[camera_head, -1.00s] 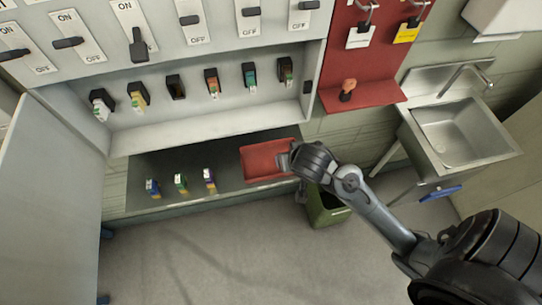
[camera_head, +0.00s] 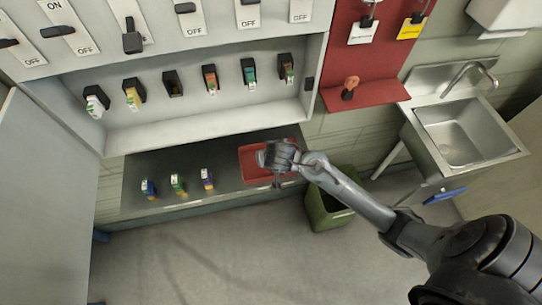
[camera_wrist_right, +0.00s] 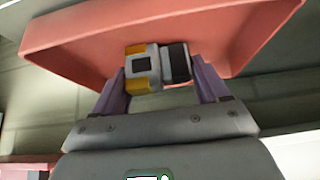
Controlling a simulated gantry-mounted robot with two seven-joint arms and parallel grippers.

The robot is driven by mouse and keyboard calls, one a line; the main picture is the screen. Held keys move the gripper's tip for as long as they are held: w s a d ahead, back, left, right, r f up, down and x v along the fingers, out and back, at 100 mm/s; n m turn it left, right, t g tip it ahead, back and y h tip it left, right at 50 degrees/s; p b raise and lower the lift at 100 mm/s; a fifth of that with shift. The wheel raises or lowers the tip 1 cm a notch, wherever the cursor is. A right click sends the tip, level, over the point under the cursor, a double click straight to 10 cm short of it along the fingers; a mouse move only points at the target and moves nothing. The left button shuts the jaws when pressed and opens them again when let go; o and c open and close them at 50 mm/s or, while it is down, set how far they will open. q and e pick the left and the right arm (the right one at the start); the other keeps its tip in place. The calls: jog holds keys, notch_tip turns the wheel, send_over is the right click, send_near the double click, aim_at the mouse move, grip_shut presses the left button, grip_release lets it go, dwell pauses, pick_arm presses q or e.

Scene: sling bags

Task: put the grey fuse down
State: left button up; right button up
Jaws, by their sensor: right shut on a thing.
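The fuse (camera_wrist_right: 142,67) in my right gripper is grey-white with orange-yellow edges and a dark end, seen in the right wrist view. My right gripper (camera_head: 277,184) is shut on it, with a finger on each side in the right wrist view (camera_wrist_right: 160,82). The red tray (camera_head: 253,160) lies on the metal shelf, and the gripper is over it in the head view. The tray also fills the back of the right wrist view (camera_wrist_right: 70,45). I cannot tell whether the fuse touches the tray. The fuse is not clear in the head view. My left gripper is not in view.
Blue (camera_head: 149,189), green (camera_head: 178,184) and purple (camera_head: 207,179) fuses stand on the shelf (camera_head: 140,168) left of the tray. Above is a row of holders, one apparently empty (camera_head: 173,84). A green bin (camera_head: 328,210) stands below; a sink (camera_head: 462,130) is at the right.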

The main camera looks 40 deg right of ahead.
jog(key=shift+f, duration=0.1)
jog(key=shift+f, duration=0.2)
jog(key=o, duration=1.1)
jog(key=shift+r, duration=0.15)
